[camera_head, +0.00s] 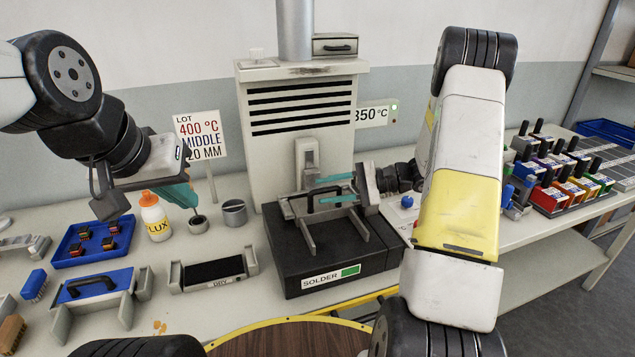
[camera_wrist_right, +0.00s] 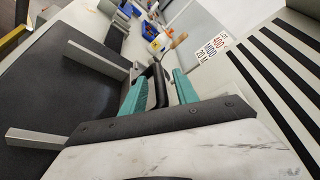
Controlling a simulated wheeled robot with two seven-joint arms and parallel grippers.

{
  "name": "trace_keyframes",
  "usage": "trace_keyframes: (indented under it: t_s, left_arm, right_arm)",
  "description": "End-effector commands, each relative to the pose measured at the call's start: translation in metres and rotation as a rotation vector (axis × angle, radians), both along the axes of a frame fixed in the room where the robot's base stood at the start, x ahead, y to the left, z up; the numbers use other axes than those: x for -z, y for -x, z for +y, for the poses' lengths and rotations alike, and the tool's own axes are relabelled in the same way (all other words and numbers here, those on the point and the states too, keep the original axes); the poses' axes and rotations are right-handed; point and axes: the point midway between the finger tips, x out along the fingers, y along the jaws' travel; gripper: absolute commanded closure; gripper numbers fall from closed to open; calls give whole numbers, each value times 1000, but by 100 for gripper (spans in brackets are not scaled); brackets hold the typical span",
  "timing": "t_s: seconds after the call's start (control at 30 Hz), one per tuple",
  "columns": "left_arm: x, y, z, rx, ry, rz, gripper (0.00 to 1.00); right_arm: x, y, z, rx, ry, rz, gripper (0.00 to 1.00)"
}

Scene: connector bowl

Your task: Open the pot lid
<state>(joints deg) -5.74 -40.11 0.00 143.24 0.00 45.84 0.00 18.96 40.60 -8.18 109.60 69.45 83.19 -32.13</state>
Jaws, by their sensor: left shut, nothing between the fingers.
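The black solder pot (camera_head: 335,266) with a SOLDER label stands mid-bench in front of the vented white unit. On its top I see grey metal bars and a black arched lid handle (camera_head: 312,200). My right gripper (camera_head: 322,191) comes in from the right, its teal fingers spread above and below the handle. In the right wrist view, the handle (camera_wrist_right: 157,86) stands between the two fingers (camera_wrist_right: 158,88), with narrow gaps beside it. The lid's edges are hard to make out. My left gripper (camera_head: 188,200) is shut and empty, pointing down near a small dark-topped holder.
A small metal cup (camera_head: 234,213) and a white LUX bottle (camera_head: 155,217) stand left of the pot. A DRY pad tray (camera_head: 212,272) and a blue parts tray (camera_head: 70,246) lie further left. A sign (camera_head: 199,137) stands behind. Coloured blocks (camera_head: 560,180) fill the right bench.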

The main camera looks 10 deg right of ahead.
Motion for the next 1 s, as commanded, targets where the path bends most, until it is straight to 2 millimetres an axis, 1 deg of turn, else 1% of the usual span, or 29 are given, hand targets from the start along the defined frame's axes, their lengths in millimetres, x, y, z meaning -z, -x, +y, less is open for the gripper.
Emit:
trace_keyframes:
  t_s: [0.1,0.33,0.37,0.4,0.47,0.53,1.0]
  left_arm:
    - [0,0,0,0,0,0,100]
    - [0,0,0,0,0,0,100]
    - [0,0,0,0,0,0,100]
    - [0,0,0,0,0,0,100]
    - [0,0,0,0,0,0,100]
    - [0,0,0,0,0,0,100]
    - [0,0,0,0,0,0,100]
  right_arm:
    - [2,-1,6,0,2,0,64]
    - [2,-1,7,0,1,0,64]
    - [2,-1,7,0,1,0,66]
    - [2,-1,7,0,1,0,74]
    - [2,-1,7,0,1,0,86]
    - [2,-1,7,0,1,0,99]
    - [1,-1,7,0,0,-1,100]
